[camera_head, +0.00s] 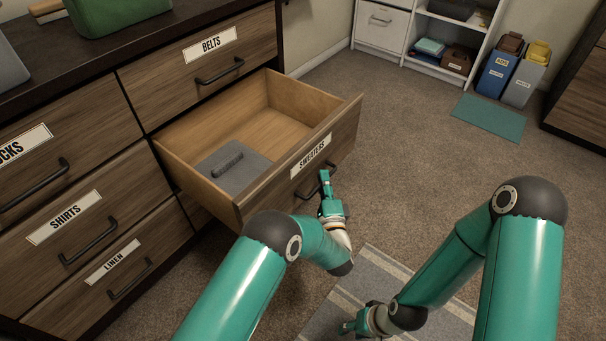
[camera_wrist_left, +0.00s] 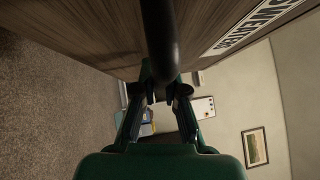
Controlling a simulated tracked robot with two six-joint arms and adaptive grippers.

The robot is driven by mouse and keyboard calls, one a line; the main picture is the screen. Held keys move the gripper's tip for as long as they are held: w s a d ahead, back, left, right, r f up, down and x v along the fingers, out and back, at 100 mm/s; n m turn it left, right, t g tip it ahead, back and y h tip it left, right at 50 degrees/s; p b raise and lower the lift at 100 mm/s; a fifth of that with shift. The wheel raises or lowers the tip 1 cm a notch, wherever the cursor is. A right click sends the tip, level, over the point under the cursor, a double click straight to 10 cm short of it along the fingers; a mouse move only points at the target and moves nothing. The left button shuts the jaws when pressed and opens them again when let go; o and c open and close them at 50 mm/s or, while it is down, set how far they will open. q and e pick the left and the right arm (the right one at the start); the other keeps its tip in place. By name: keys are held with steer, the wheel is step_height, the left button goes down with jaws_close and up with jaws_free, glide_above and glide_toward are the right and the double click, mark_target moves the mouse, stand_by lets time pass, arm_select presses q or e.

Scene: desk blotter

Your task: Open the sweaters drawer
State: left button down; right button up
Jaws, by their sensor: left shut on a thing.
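The sweaters drawer (camera_head: 288,182) stands pulled far out of the dresser, its label facing the room. Its inside shows bare wood and a grey folded item (camera_head: 232,170) with a dark grey bar on it. My left gripper (camera_head: 326,182) is at the drawer's dark handle (camera_head: 314,186), shut on it. In the left wrist view the handle (camera_wrist_left: 158,45) runs down between the two fingers (camera_wrist_left: 162,92), with the drawer front (camera_wrist_left: 90,45) close beside it. My right gripper (camera_head: 348,326) is low over the striped rug, away from the drawer; its finger opening is too small to tell.
The belts (camera_head: 200,70), shirts (camera_head: 75,225) and linen (camera_head: 125,275) drawers are closed. A striped rug (camera_head: 345,290) lies below my arms. Bins (camera_head: 510,75) and a teal mat (camera_head: 488,117) are at the back right. Carpet right of the drawer is clear.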

arm_select(q)
steer(key=shift+s+d+f, duration=0.15)
steer(key=shift+s+d, duration=0.2)
steer(key=shift+d, duration=0.45)
steer(key=c, duration=1.2)
jaws_free()
steer(key=shift+a, duration=0.25)
steer(key=shift+w, duration=0.1)
